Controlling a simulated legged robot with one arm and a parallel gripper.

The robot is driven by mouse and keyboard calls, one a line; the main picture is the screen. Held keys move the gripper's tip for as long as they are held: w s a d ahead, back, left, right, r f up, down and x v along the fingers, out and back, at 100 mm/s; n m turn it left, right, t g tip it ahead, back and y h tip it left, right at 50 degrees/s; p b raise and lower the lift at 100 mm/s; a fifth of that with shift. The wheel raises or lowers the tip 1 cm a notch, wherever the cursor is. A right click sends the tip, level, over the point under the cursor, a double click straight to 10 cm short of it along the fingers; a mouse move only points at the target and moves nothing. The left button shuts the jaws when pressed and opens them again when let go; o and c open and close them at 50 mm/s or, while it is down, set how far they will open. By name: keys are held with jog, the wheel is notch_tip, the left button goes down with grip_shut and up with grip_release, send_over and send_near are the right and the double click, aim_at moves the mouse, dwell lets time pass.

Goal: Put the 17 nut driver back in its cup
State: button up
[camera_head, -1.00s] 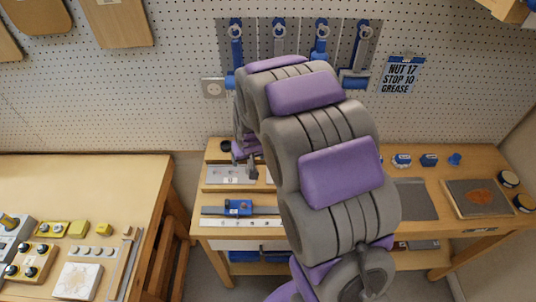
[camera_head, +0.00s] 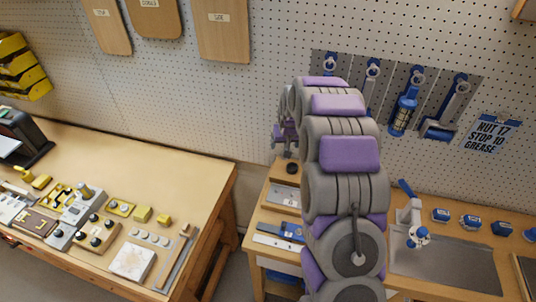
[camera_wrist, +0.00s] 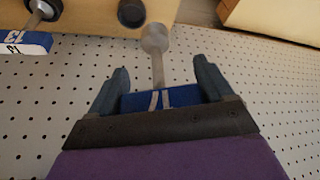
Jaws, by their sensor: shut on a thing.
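In the wrist view my gripper (camera_wrist: 160,84) is shut on the blue handle (camera_wrist: 160,99) of a nut driver, which has white markings that look like digits. Its metal shaft (camera_wrist: 157,68) and wider grey socket end (camera_wrist: 155,38) point up the picture, close to a wooden block (camera_wrist: 95,14). A dark round fitting (camera_wrist: 132,12) is on that block; I cannot tell if it is a cup. In the head view my gripper (camera_head: 284,138) is small and partly hidden behind my arm, in front of the pegboard.
In the wrist view another blue piece with white digits (camera_wrist: 25,43) is at left. In the head view the right bench (camera_head: 262,215) lies below my arm, and a left bench (camera_head: 150,160) holds small parts. Blue tools (camera_head: 404,108) hang on the pegboard.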

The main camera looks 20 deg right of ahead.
jog(key=shift+m, duration=0.4)
jog(key=shift+w+d+f+b, duration=0.15)
jog(key=shift+w+d+f, duration=0.1)
jog(key=shift+d+f, duration=0.7)
jog(key=shift+w+d+f+b, duration=0.2)
jog(key=shift+d+f, duration=0.3)
jog(key=shift+f, duration=0.8)
jog(key=shift+w+d+f+b, duration=0.1)
jog(key=shift+w+d+f, duration=0.15)
jog(key=shift+d+f, duration=0.7)
jog(key=shift+a+f, duration=0.25)
jog(key=shift+s, duration=0.15)
jog(key=shift+f, duration=1.35)
jog(key=o, duration=1.3)
jog(key=shift+c, duration=0.2)
jog(key=p+v, duration=0.1)
jog(key=v, duration=1.6)
jog(key=shift+a, duration=0.25)
